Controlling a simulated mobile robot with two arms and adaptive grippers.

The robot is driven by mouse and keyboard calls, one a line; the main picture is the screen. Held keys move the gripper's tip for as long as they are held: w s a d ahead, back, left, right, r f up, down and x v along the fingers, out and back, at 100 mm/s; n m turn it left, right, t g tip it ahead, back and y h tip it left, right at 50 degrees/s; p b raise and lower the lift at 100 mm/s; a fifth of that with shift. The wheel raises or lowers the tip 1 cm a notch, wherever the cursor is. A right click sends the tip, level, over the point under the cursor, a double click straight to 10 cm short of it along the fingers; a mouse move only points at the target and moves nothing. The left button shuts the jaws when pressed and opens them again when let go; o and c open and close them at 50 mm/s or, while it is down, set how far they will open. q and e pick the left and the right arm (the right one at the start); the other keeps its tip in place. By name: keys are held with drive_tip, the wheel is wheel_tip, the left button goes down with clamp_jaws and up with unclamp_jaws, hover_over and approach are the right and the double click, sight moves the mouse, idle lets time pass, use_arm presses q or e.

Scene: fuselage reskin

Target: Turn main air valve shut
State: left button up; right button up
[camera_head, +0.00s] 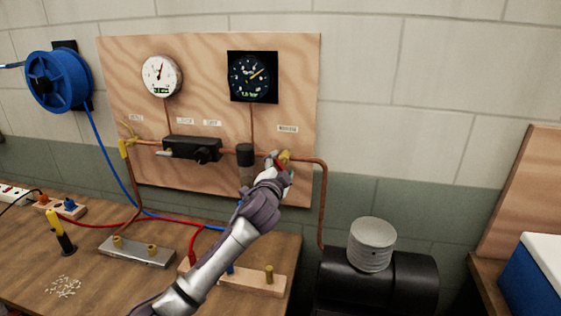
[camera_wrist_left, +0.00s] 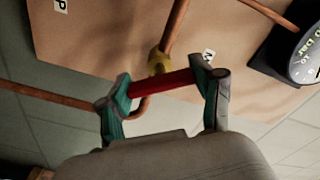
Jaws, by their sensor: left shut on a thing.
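The main air valve (camera_head: 285,155) sits on the copper pipe at the right side of the wooden board, below a small label. It has a brass body (camera_wrist_left: 158,62) and a red handle (camera_wrist_left: 162,86). My left gripper (camera_head: 280,163) is at the valve, reaching up from below. In the left wrist view its two fingers (camera_wrist_left: 163,90) are on either side of the red handle, shut on it. The handle lies crosswise between the fingers. In the head view the gripper partly hides the valve. My right gripper is not in view.
The wooden board (camera_head: 220,60) carries a white gauge (camera_head: 162,76), a black gauge (camera_head: 252,77) and a black manifold (camera_head: 190,149). A blue hose reel (camera_head: 58,82) hangs at left. A black tank (camera_head: 400,280) stands at right. The workbench (camera_head: 110,285) holds blocks and hoses.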

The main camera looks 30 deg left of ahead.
use_arm(q)
drive_tip(key=m+p, duration=0.2)
drive_tip(key=m, duration=0.2)
drive_tip(key=shift+r, duration=0.1)
drive_tip(key=shift+m+p, duration=0.8)
drive_tip(key=shift+m, duration=0.8)
drive_tip(key=o, duration=1.2)
drive_tip(key=shift+c, duration=0.2)
drive_tip(key=shift+s, duration=0.15)
drive_tip(key=v, duration=1.1)
drive_tip(key=shift+s, duration=0.35)
